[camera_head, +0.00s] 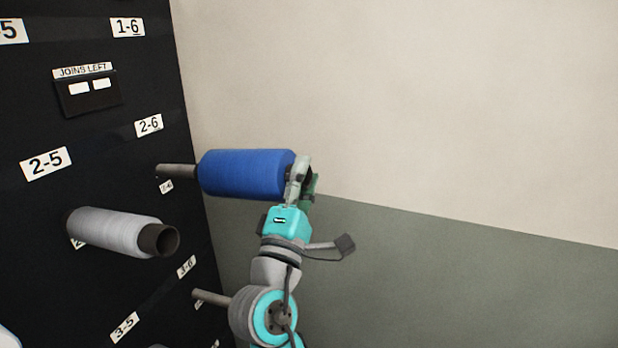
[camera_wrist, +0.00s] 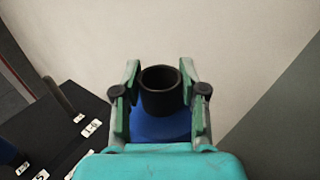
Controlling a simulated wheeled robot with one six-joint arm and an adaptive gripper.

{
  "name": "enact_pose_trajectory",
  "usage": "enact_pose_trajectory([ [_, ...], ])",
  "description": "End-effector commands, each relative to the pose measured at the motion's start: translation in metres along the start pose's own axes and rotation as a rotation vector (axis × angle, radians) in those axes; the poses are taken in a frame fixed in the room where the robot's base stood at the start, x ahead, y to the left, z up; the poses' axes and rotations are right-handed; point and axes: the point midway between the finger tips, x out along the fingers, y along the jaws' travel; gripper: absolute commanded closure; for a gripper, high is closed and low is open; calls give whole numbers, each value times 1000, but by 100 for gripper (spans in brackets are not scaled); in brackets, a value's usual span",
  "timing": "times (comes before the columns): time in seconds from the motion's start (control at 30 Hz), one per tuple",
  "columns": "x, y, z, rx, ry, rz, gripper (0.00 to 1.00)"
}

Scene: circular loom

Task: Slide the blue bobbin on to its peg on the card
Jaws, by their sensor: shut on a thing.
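The blue bobbin (camera_head: 245,173) lies level in the head view, its left end at the tip of a grey peg (camera_head: 176,171) below the 2-6 label. I cannot tell whether the peg tip is inside the bobbin or just in front of it. My gripper (camera_head: 300,178) is shut on the bobbin's right end. In the wrist view my gripper's fingers (camera_wrist: 160,88) stand either side of the bobbin's dark tube end (camera_wrist: 161,92), with the blue winding (camera_wrist: 160,127) below. The black card (camera_head: 100,180) carries the peg; the peg is hidden in the wrist view.
A grey bobbin (camera_head: 115,232) sits on the card, lower left of the blue one. A bare peg (camera_head: 211,298) sticks out lower down, close to my arm. A small holder marked JOINS LEFT (camera_head: 88,90) is higher up. The wall (camera_head: 420,110) to the right is clear.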

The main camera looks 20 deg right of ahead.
Motion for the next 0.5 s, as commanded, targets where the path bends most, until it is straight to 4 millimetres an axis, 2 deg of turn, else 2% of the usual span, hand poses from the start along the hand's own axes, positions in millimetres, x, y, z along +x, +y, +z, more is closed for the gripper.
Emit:
enact_pose_trajectory([
  [0.5, 0, 1, -3, 3, 0, 2, 100],
])
